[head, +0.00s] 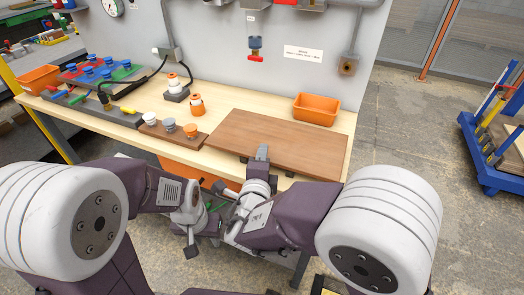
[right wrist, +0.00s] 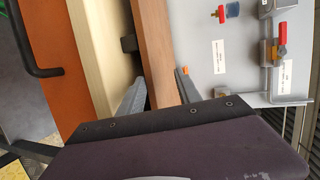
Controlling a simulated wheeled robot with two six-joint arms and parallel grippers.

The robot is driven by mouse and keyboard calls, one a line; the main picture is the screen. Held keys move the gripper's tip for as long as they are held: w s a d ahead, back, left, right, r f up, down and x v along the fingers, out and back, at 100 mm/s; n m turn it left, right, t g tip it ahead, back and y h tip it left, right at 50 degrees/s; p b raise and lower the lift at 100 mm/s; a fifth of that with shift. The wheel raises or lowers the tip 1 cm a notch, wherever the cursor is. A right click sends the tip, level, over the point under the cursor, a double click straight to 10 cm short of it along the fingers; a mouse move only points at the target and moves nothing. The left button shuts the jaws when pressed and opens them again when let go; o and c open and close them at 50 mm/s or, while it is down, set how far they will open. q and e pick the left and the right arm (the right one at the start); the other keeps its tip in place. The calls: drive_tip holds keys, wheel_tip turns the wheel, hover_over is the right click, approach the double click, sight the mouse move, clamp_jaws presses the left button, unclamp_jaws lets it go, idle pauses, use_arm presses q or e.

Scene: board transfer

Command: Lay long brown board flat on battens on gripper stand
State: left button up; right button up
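The long brown board (head: 285,140) lies level along the front right of the workbench in the head view. In the right wrist view the brown board (right wrist: 156,45) shows edge-on, with a dark block (right wrist: 128,44) between it and the pale bench edge. My right gripper (right wrist: 162,85) has one finger on each side of the board at its front edge. Whether the fingers press on it cannot be told. In the head view my right gripper (head: 262,153) shows one finger over the board. My left gripper (head: 228,215) is empty in front of the bench, its fingers apart. No separate gripper stand is clearly visible.
An orange bin (head: 316,109) stands behind the board. A small brown board with several knobs (head: 170,128) lies to its left, near an orange-and-white object (head: 196,105). A blue cart (head: 495,140) stands at the right. The floor between bench and cart is clear.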

drive_tip(key=shift+s+r+g+p, duration=0.15)
drive_tip(key=shift+g+p, duration=0.8)
drive_tip(key=shift+p, duration=1.75)
drive_tip(key=shift+s+r+g+p, duration=0.2)
drive_tip(key=shift+g+p, duration=0.7)
drive_tip(key=shift+p, duration=1.85)
drive_tip(key=shift+w+r+g+p, duration=0.2)
drive_tip(key=shift+g+p, duration=0.75)
drive_tip(key=shift+p, duration=1.75)
drive_tip(key=g+p, duration=0.1)
drive_tip(key=p, duration=0.2)
drive_tip(key=g+p, duration=0.1)
drive_tip(key=p, duration=0.3)
drive_tip(key=g+p, duration=0.1)
drive_tip(key=p, duration=0.3)
drive_tip(key=shift+s+r, duration=0.25)
drive_tip(key=shift+s, duration=0.05)
drive_tip(key=shift+g+p, duration=0.3)
drive_tip(key=shift+p, duration=0.2)
drive_tip(key=shift+f, duration=0.25)
drive_tip(key=shift+s+r, duration=0.35)
drive_tip(key=shift+s, duration=0.45)
drive_tip(key=shift+s+r, duration=0.3)
drive_tip(key=shift+s, duration=0.5)
drive_tip(key=o, duration=0.6)
drive_tip(key=shift+w, duration=0.1)
drive_tip(key=shift+c, duration=0.2)
